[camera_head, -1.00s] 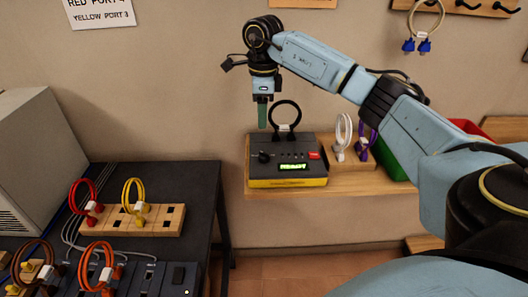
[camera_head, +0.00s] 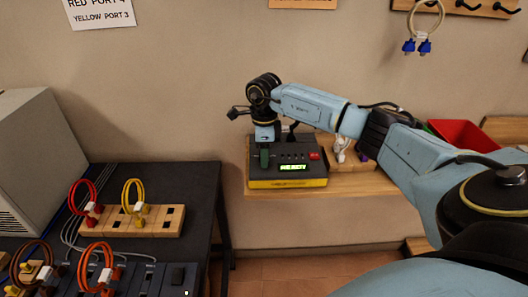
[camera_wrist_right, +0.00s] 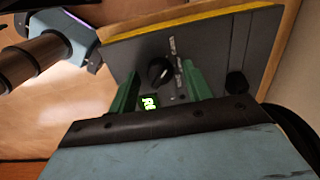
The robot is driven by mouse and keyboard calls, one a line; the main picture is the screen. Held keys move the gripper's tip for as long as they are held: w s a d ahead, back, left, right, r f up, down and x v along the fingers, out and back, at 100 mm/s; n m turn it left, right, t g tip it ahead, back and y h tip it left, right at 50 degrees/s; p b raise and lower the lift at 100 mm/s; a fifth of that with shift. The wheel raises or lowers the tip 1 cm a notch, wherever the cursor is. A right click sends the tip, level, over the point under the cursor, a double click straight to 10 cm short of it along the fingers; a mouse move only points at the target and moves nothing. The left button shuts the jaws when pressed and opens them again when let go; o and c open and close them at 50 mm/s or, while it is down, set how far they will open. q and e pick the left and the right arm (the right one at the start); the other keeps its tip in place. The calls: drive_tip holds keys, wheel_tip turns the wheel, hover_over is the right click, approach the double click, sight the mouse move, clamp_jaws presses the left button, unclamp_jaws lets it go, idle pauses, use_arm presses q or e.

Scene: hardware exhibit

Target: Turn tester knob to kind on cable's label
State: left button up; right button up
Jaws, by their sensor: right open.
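The tester (camera_head: 262,172) is a dark grey box with a yellow lower edge on the wooden shelf, with a lit green display (camera_head: 293,167). Its black knob (camera_wrist_right: 160,71) shows in the right wrist view, with small label marks beside it. My right gripper (camera_head: 264,160) points down over the left of the tester's top. In the right wrist view it is open (camera_wrist_right: 160,79), with its green fingers on either side of the knob; contact cannot be told. The black cable is mostly hidden behind my right arm, and no cable label is readable. My left gripper is out of view.
White and purple cables stand in a wooden block (camera_head: 355,162) right of the tester, partly behind my arm. A red bin (camera_head: 462,134) is further right. The dark table (camera_head: 200,195) at left holds red, yellow and orange cables. A blue-plug cable (camera_head: 424,46) hangs above.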

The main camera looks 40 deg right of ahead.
drive_tip(key=c, duration=1)
drive_tip(key=shift+m, duration=0.4)
drive_tip(key=m+p, duration=0.2)
drive_tip(key=m, duration=0.1)
drive_tip(key=shift+r+m, duration=0.1)
drive_tip(key=shift+m, duration=0.3)
drive_tip(key=m+p, duration=0.1)
drive_tip(key=m, duration=0.4)
drive_tip(key=shift+p, duration=0.35)
drive_tip(key=o, duration=1)
